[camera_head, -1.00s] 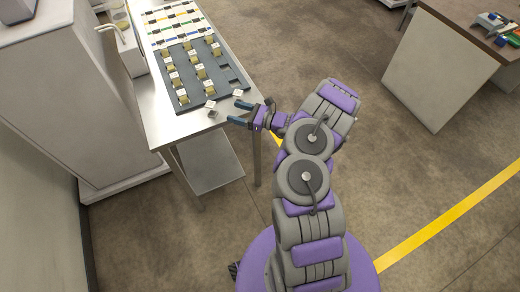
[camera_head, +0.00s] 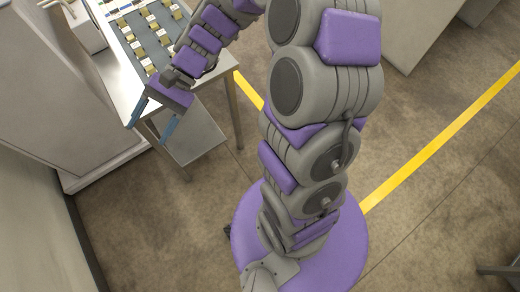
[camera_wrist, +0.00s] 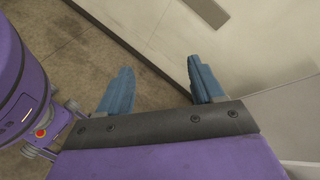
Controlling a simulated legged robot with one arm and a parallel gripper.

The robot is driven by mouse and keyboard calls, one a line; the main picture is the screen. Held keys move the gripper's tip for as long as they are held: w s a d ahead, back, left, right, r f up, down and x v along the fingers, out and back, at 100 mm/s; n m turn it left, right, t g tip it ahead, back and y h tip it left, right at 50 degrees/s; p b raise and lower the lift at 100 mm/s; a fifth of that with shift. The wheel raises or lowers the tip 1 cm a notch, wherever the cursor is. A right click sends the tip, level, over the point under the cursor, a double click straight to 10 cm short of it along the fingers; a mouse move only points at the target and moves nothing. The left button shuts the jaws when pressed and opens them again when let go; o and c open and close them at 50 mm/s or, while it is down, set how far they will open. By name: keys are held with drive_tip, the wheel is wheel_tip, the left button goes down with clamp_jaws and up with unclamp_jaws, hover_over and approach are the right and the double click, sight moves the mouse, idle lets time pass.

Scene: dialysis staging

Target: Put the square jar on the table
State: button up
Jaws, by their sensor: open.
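Several small jars with pale lids (camera_head: 148,65) stand in a grey tray on the steel table (camera_head: 113,68) at the upper left of the head view. I cannot tell which of them, if any, is the square jar. My gripper (camera_head: 152,125) is open over the table's front end, its blue fingers pointing down and apart. My arm hides the right part of the tray and table. In the wrist view my gripper (camera_wrist: 160,78) has nothing between its fingers; only floor and a pale panel show beyond them.
A lower steel shelf (camera_head: 195,142) lies under the table. A pale cabinet (camera_head: 55,95) stands to the left of the table. Another pale furniture side (camera_head: 420,30) is at the upper right. The floor (camera_head: 430,200) with a yellow line is open on the right.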

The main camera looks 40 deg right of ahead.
drive_tip(key=s+d+n+t+h, duration=0.1)
drive_tip(key=s+d+n+h, duration=0.2)
drive_tip(key=s+d+h, duration=0.3)
drive_tip(key=s+d+n+t+h, duration=0.1)
drive_tip(key=s+d+n+h, duration=0.2)
drive_tip(key=s, duration=1.1)
drive_tip(key=d+h, duration=0.3)
drive_tip(key=d, duration=0.3)
drive_tip(key=shift+r+n, duration=0.35)
drive_tip(key=shift+n, duration=0.05)
